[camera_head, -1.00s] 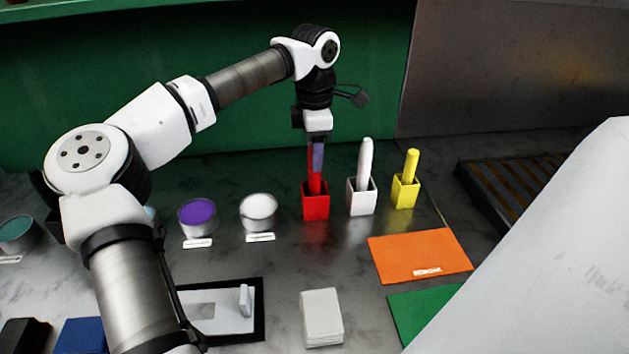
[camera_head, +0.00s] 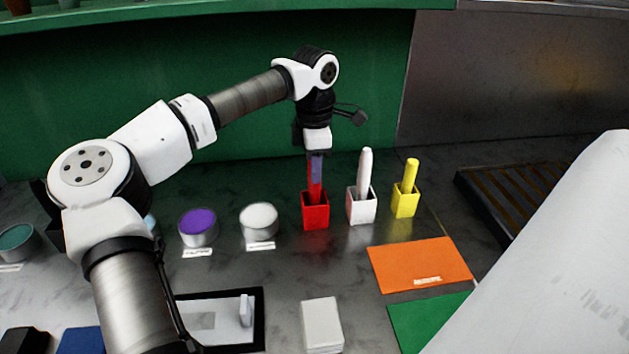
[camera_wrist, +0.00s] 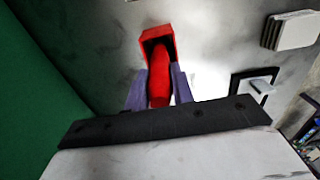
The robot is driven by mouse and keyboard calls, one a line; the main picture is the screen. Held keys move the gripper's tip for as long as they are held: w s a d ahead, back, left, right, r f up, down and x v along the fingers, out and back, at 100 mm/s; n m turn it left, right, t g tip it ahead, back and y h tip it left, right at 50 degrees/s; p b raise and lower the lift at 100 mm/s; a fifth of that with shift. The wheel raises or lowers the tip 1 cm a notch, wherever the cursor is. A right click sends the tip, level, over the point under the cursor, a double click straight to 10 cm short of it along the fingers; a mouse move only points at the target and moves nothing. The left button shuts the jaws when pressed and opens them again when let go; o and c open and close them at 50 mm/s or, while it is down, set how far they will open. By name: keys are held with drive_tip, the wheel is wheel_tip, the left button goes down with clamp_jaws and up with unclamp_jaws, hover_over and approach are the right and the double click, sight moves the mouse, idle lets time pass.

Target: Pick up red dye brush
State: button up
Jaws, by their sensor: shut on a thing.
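The red dye brush (camera_head: 313,188) stands upright in the red square holder (camera_head: 315,214) on the counter. Its lower end is hidden inside the holder. My gripper (camera_head: 316,176) points down from above and is shut on the brush's upper part. In the wrist view, the two purple fingers (camera_wrist: 158,88) lie on either side of the red brush (camera_wrist: 159,76), which reaches into the dark opening of the red holder (camera_wrist: 156,36).
A white brush in a white holder (camera_head: 361,209) and a yellow brush in a yellow holder (camera_head: 405,203) stand close on the right. Purple (camera_head: 198,228) and white (camera_head: 259,222) bowls sit left. Orange (camera_head: 420,265) and green mats lie in front. A green wall (camera_head: 220,130) rises behind.

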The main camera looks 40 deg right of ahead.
drive_tip(key=shift+r, duration=0.15)
wheel_tip(320, 180, up, 20)
drive_tip(key=b, duration=0.1)
idle(0.7)
